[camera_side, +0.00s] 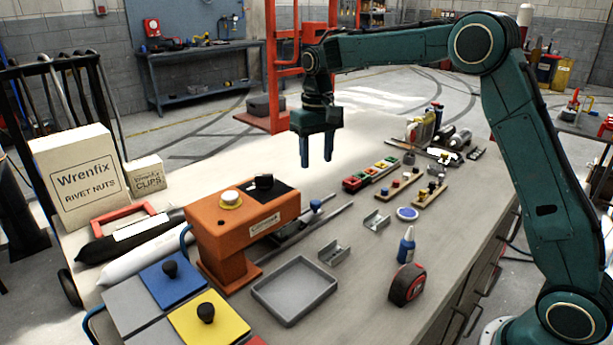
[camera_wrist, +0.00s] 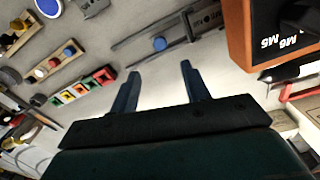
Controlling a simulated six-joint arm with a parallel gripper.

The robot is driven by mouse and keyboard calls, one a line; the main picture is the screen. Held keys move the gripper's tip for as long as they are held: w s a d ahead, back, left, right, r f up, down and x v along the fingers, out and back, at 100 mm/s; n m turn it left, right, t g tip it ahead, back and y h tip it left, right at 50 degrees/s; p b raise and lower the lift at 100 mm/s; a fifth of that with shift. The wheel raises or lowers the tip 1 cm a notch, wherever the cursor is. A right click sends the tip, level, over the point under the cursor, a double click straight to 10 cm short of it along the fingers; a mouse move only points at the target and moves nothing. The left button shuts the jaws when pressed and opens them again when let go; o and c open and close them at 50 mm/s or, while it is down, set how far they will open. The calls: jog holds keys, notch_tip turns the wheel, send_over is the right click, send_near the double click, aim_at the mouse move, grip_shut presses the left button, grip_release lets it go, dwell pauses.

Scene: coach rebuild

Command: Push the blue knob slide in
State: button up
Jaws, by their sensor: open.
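The blue knob (camera_side: 316,205) sits on a grey slide rail (camera_side: 335,216) lying on the bench just right of the orange machine (camera_side: 235,237). In the wrist view the blue knob (camera_wrist: 160,43) shows on its dark rail (camera_wrist: 135,49), beyond and roughly between my fingertips. My gripper (camera_side: 316,164) is open and empty, pointing down well above the bench, behind the knob in the side view. In the wrist view my gripper (camera_wrist: 160,69) has its two fingers wide apart, with nothing between them. How far the slide is out cannot be told.
A grey tray (camera_side: 293,290), metal brackets (camera_side: 376,220), a blue bottle (camera_side: 406,246) and a tape measure (camera_side: 407,286) lie in front and to the right. Coloured blocks (camera_side: 369,175) and wooden knob boards (camera_side: 400,187) stand right of my gripper. The orange machine rises at the left.

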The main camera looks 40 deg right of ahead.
aim_at(316, 201)
jog(key=shift+r, duration=1.25)
jog(key=shift+n, duration=0.3)
jog(key=n, duration=2)
jog(key=shift+f, duration=0.1)
notch_tip(316, 201, down, 14)
jog(key=shift+r, duration=0.1)
jog(key=shift+c, duration=0.5)
